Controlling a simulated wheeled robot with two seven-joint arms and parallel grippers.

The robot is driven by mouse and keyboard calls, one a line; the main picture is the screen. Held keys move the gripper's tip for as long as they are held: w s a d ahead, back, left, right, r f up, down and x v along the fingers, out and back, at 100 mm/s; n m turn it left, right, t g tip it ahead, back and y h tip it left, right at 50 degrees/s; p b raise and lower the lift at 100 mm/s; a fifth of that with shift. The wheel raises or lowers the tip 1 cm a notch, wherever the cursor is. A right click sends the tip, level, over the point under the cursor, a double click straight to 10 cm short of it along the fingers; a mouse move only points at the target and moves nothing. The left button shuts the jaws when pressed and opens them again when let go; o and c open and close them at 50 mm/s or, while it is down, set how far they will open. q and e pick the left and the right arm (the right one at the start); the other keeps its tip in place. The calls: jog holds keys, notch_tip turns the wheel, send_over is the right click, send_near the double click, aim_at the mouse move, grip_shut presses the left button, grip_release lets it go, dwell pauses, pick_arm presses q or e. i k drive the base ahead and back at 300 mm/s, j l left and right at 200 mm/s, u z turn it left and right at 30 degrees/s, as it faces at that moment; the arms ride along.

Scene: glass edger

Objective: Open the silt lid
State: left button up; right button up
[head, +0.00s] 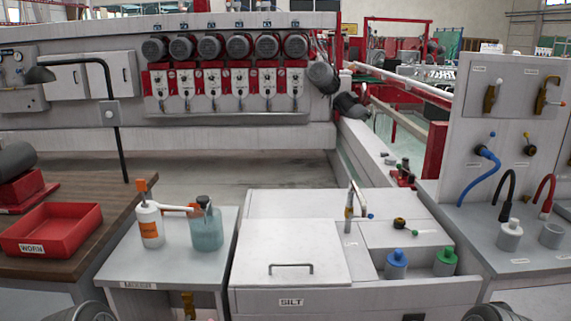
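The silt lid (290,247) is a flat white panel on the left part of the white silt tank (370,299), in the middle of the head view. It lies flat and closed. A thin grey bar handle (291,267) stands near its front edge. A label reading SILT is on the tank's front face below it. Neither of my grippers shows. Only dark rounded parts, probably of my arms, show at the bottom left and bottom right edges. Nothing rests on the lid. The inside of the tank under the lid is hidden.
A small upright tap (349,207) stands just right of the lid. Blue-capped (396,265) and green-capped (445,262) bottles sit in the tank's right front. On the left, a side table (120,270) holds bottles, beside a red WORN tray (52,230). A hose panel (510,130) is right.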

aim_at(269, 252)
jog(key=u, duration=0.35)
jog(key=j+u, duration=0.15)
jog(key=u, duration=0.55)
jog(key=l+z, duration=0.25)
jog(key=l, duration=0.3)
jog(key=l+z, duration=0.3)
jog(key=l, duration=0.25)
jog(key=l+z, duration=0.25)
jog(key=l, duration=0.3)
jog(key=i+l+z, duration=0.25)
jog(key=l, duration=0.25)
jog(key=k, duration=0.05)
